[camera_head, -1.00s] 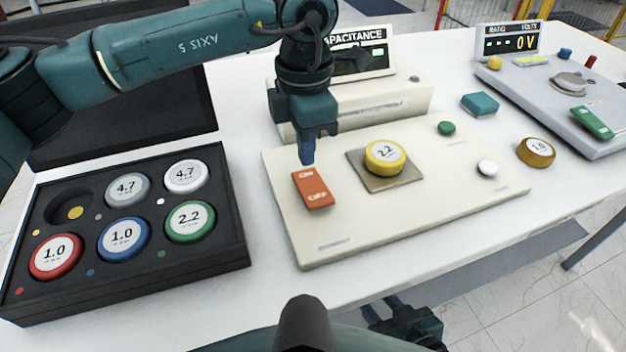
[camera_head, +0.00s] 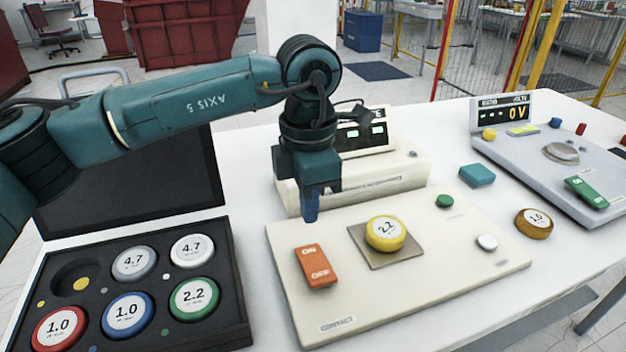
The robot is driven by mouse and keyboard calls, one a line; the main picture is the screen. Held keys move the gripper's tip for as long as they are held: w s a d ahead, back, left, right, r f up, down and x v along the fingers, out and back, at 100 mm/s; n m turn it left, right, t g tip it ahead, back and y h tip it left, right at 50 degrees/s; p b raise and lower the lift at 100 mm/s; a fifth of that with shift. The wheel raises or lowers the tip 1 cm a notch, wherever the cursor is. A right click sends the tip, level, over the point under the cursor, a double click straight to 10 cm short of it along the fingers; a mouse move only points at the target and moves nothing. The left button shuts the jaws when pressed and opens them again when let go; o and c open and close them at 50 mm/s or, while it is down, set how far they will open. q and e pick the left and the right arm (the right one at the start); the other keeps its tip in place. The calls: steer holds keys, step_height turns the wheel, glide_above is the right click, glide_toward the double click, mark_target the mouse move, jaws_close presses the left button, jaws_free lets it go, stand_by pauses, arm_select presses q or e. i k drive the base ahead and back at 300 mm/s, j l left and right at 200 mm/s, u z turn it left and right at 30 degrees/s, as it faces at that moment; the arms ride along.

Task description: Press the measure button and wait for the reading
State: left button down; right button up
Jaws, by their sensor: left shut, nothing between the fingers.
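The cream capacitance fixture (camera_head: 440,278) lies on the white table. It carries an orange ON/OFF switch (camera_head: 316,267), a yellow 2.2 disc (camera_head: 386,233) on a square pad, a green button (camera_head: 445,201) and a white button (camera_head: 487,242). I cannot read which one is marked measure. Behind stands its display (camera_head: 365,135), with small green marks lit, partly hidden by my left arm. My left gripper (camera_head: 311,215) is shut and empty, pointing down above the fixture's back left part, behind the switch and apart from it. My right gripper is out of view.
A black case (camera_head: 238,290) at the left holds several numbered discs and one empty round recess. At the right are a teal block (camera_head: 477,175), a loose gold 1.0 disc (camera_head: 534,223) and a grey station (camera_head: 520,155) whose display (camera_head: 502,113) reads 0 V.

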mark_target(445, 201)
steer(key=k, duration=1)
